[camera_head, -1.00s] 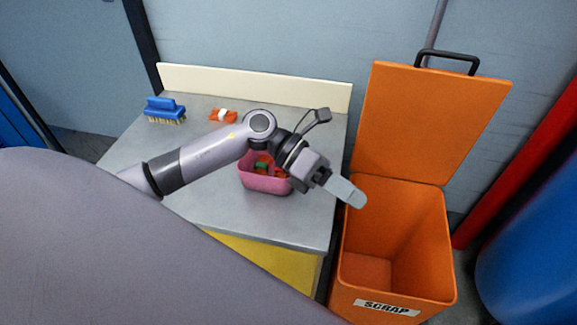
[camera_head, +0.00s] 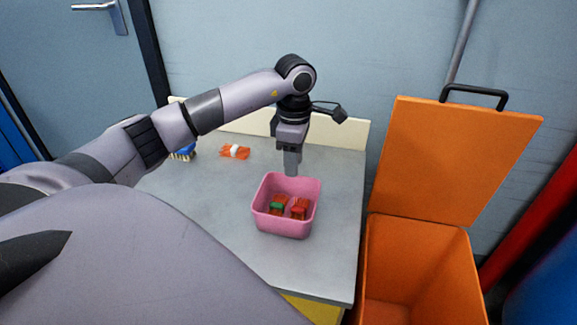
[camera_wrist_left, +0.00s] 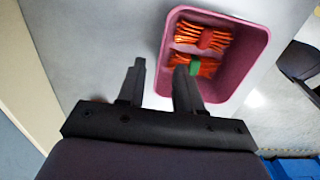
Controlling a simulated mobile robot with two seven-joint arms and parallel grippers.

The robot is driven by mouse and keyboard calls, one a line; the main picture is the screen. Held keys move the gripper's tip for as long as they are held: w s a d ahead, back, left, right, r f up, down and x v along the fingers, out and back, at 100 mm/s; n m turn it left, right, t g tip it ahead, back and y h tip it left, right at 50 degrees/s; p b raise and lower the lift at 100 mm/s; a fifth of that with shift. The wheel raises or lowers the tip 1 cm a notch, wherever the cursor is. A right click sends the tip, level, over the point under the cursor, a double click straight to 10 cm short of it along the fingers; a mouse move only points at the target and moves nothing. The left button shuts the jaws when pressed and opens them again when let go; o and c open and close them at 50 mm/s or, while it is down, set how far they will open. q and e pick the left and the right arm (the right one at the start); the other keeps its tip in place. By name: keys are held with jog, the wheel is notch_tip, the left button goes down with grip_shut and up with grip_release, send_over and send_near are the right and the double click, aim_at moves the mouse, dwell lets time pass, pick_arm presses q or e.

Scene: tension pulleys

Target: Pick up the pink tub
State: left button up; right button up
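The pink tub (camera_head: 287,228) stands upright on the grey bench. It holds orange bundles, one with a green band and one with a red band. My left gripper (camera_head: 291,172) points down at the tub's far rim. In the left wrist view, the two fingers (camera_wrist_left: 160,68) are apart with nothing gripped, and the tub's near wall (camera_wrist_left: 162,62) appears between their tips. I cannot tell whether the fingers are above the rim or around it. My right gripper is not in view.
The grey bench top (camera_head: 215,200) is clear around the tub. An open orange scrap bin (camera_head: 420,255) stands at the right.

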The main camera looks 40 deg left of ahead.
aim_at(273, 182)
pick_arm(q)
notch_tip(273, 182, down, 4)
jog(key=shift+d+r, duration=0.1)
grip_shut()
dwell(1.5)
